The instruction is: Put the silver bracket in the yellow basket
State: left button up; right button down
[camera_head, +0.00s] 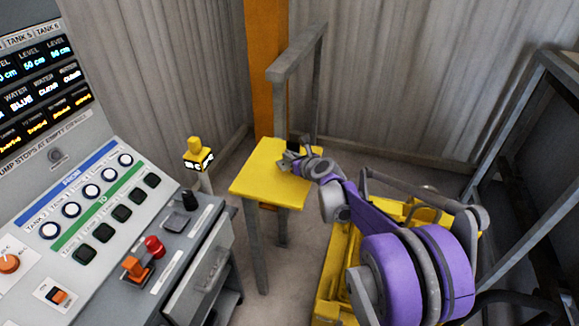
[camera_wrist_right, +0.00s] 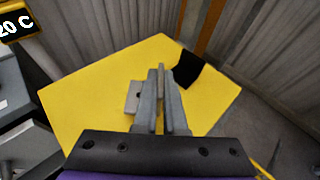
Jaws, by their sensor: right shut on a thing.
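The silver bracket (camera_wrist_right: 133,97) is a small grey piece with a hole in its flat plate, seen at the left of my right gripper's fingers in the wrist view. My right gripper (camera_wrist_right: 161,98) is shut on it, with an upright part between the fingers. In the head view my right gripper (camera_head: 299,163) is over the far right part of a yellow tabletop (camera_head: 258,170). I cannot tell whether the bracket touches the tabletop. A yellow frame-like shape (camera_head: 333,272) lies low behind my right arm; I cannot tell whether it is the yellow basket. My left gripper is out of view.
A black piece (camera_wrist_right: 187,68) is at the tabletop's far edge, close to the fingers. A control console (camera_head: 110,210) with buttons fills the left. A yellow-topped post (camera_head: 196,155) is left of the table. Dark metal framing (camera_head: 510,125) stands at right. Most of the tabletop is bare.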

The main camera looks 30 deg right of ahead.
jog(key=shift+f+b, duration=0.3)
jog(key=shift+f, duration=1.5)
jog(key=shift+f, duration=0.25)
jog(key=c, duration=1)
grip_release()
jog(key=shift+r, duration=0.1)
jog(key=shift+r, duration=0.1)
